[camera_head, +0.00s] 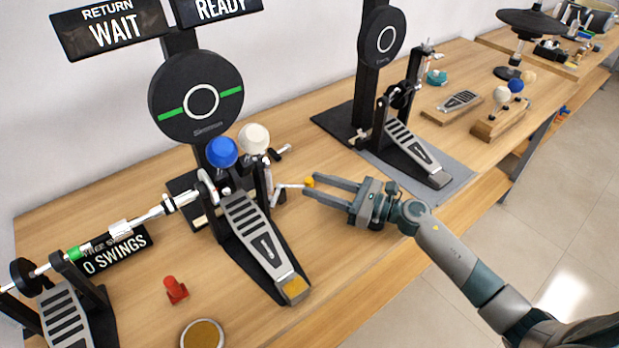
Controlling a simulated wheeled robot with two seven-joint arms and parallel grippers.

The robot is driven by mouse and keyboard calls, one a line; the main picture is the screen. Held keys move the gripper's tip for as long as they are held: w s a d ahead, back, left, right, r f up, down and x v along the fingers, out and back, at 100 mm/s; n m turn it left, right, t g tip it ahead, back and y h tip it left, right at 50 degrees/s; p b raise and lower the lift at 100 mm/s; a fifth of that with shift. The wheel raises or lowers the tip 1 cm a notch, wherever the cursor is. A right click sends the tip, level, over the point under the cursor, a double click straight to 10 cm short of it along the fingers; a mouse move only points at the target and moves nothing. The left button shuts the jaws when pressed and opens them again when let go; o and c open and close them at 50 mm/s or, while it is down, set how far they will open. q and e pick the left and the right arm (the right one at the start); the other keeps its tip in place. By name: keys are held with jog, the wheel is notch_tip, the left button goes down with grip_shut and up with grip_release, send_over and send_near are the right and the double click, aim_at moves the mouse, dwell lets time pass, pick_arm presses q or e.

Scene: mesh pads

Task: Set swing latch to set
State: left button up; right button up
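The double-beater pedal (253,232) stands on the bench at centre left, with a blue ball (222,152) and a white ball (254,138) on its upright beaters. No set mark on the latch is readable. My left gripper is not in view.
A round black target (196,97) stands behind the pedal under signs reading WAIT (112,30) and READY. A sign reads 0 SWINGS (115,255). A second pedal (412,150) stands behind my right gripper. A red piece (175,290) lies in front.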

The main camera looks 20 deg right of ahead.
jog(key=shift+p+x, duration=0.35)
jog(key=shift+x, duration=1.15)
